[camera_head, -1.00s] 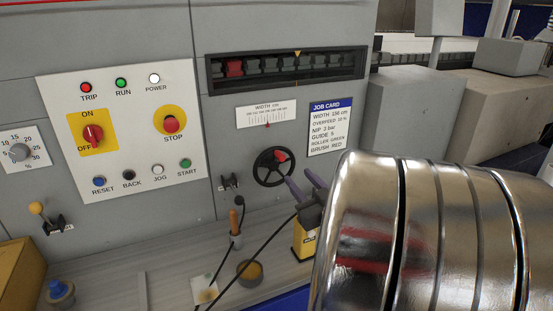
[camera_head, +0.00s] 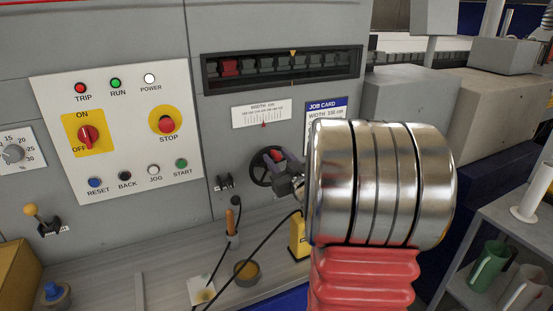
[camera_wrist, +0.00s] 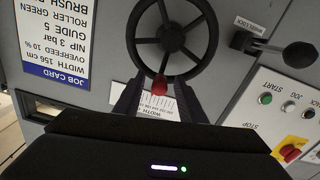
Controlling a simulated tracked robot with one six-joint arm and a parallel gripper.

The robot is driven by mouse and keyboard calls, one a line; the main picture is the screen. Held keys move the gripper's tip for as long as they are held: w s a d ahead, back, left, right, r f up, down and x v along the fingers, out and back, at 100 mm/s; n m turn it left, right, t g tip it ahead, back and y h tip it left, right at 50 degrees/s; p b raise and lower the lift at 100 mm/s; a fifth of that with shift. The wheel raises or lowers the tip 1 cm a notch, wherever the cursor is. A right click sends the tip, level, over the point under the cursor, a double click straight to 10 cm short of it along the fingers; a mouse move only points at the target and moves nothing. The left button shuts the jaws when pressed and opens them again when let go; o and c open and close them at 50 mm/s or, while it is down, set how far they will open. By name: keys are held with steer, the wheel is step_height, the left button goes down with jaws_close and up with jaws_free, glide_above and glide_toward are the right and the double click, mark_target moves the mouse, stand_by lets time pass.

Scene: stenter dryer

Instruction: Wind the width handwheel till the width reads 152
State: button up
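The black width handwheel (camera_head: 262,168) is on the grey panel, partly hidden by my gripper. It shows upside down in the wrist view (camera_wrist: 172,38), with its red knob (camera_wrist: 159,85) on the rim. My gripper (camera_wrist: 158,92) is open, its two fingers apart on either side of the knob, with no clear contact visible. In the head view my gripper (camera_head: 280,172) is at the wheel's right side. The width scale (camera_head: 261,113) with a red pointer is above the wheel; its reading is too small to tell.
The job card (camera_wrist: 55,45) reads width 156 cm. A wheel lock lever with a black knob (camera_wrist: 299,54) is beside the wheel. The button panel (camera_head: 120,135) is left. A yellow-based tool (camera_head: 300,238), a screwdriver (camera_head: 230,225) and a round tub (camera_head: 247,272) are on the ledge below.

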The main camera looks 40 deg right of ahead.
steer(key=shift+w+d, duration=0.1)
steer(key=shift+w, duration=0.2)
steer(key=shift+c, duration=0.3)
jaws_close()
